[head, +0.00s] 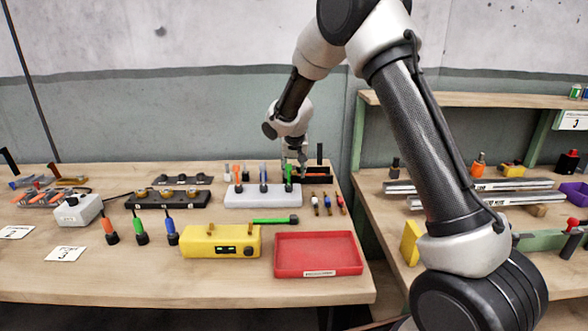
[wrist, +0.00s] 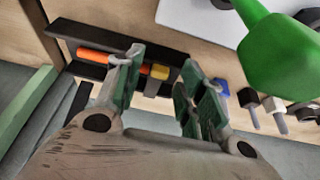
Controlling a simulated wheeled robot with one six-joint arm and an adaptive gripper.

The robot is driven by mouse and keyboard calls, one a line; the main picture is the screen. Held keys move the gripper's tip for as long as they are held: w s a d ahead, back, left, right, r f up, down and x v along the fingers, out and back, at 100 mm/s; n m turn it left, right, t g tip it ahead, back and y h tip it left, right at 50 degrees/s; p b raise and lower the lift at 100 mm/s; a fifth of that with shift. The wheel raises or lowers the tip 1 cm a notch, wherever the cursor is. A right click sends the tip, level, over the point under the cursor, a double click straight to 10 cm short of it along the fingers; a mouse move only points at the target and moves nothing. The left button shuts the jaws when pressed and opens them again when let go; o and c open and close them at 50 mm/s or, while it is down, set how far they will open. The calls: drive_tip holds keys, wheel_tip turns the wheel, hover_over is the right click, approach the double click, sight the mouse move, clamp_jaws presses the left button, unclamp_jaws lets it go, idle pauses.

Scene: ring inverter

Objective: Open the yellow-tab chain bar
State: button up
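My gripper (head: 298,166) is at the back right of the middle table, pointing down over a black rack (head: 320,179). In the wrist view my gripper (wrist: 162,65) is open, its two green-padded fingers apart. Between the fingertips shows a small yellow tab (wrist: 160,72), beside an orange rod (wrist: 95,57) along the dark rack (wrist: 80,32). I cannot tell whether the fingers touch the tab or are still above it. The left finger hides part of the orange rod. No chain can be made out, and the yellow tab cannot be picked out in the head view.
A large green handle (wrist: 275,55) stands close to the right finger. A white block (head: 262,196) with upright tools is left of my gripper. Several small drivers (head: 328,204) stand in front. A red tray (head: 318,252) and yellow box (head: 222,241) lie nearer.

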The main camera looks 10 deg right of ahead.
clamp_jaws()
